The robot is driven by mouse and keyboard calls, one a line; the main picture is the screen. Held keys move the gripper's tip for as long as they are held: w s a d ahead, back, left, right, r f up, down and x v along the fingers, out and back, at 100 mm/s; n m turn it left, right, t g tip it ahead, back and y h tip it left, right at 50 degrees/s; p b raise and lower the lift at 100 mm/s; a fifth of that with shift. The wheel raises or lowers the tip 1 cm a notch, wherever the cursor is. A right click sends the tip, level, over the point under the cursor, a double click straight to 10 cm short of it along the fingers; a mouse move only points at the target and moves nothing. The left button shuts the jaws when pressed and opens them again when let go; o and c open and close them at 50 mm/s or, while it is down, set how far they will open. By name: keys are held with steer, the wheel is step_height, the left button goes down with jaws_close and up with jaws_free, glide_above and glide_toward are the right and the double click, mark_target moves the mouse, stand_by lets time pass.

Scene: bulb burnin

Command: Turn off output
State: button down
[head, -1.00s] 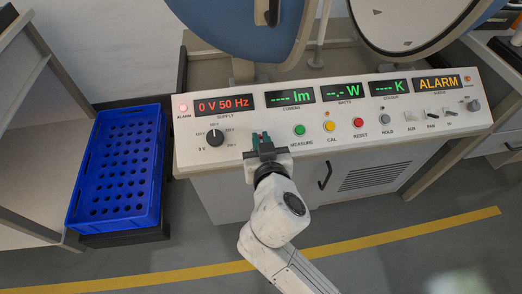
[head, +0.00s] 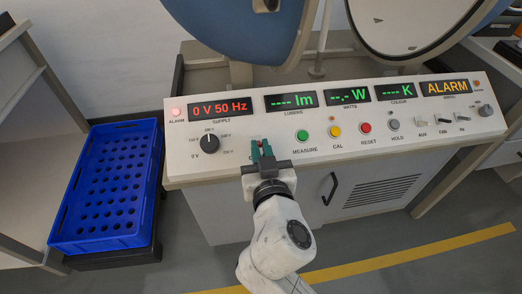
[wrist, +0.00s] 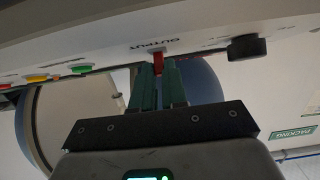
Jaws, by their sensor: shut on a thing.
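The red output switch (wrist: 157,62) sits on the panel face under the label OUTPUT in the wrist view. My gripper (wrist: 158,75) has its green fingers closed around this red lever. In the head view my gripper (head: 262,151) is at the front of the white control panel (head: 240,157), between the supply knob (head: 209,143) and the green MEASURE button (head: 302,135). Its fingers mostly hide the switch there. The supply display (head: 220,107) reads 0 V 50 Hz.
Yellow CAL (head: 334,131) and red RESET (head: 366,128) buttons lie to the right, then the HOLD button and small switches. A blue crate (head: 145,205) stands left of the bench. The large blue sphere (head: 240,30) is open behind the panel.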

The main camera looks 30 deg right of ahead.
steer(key=c, duration=1.2)
jaws_free()
steer(key=shift+o, duration=0.2)
steer(key=v, duration=1)
steer(key=shift+s, duration=0.4)
steer(key=shift+a, duration=0.1)
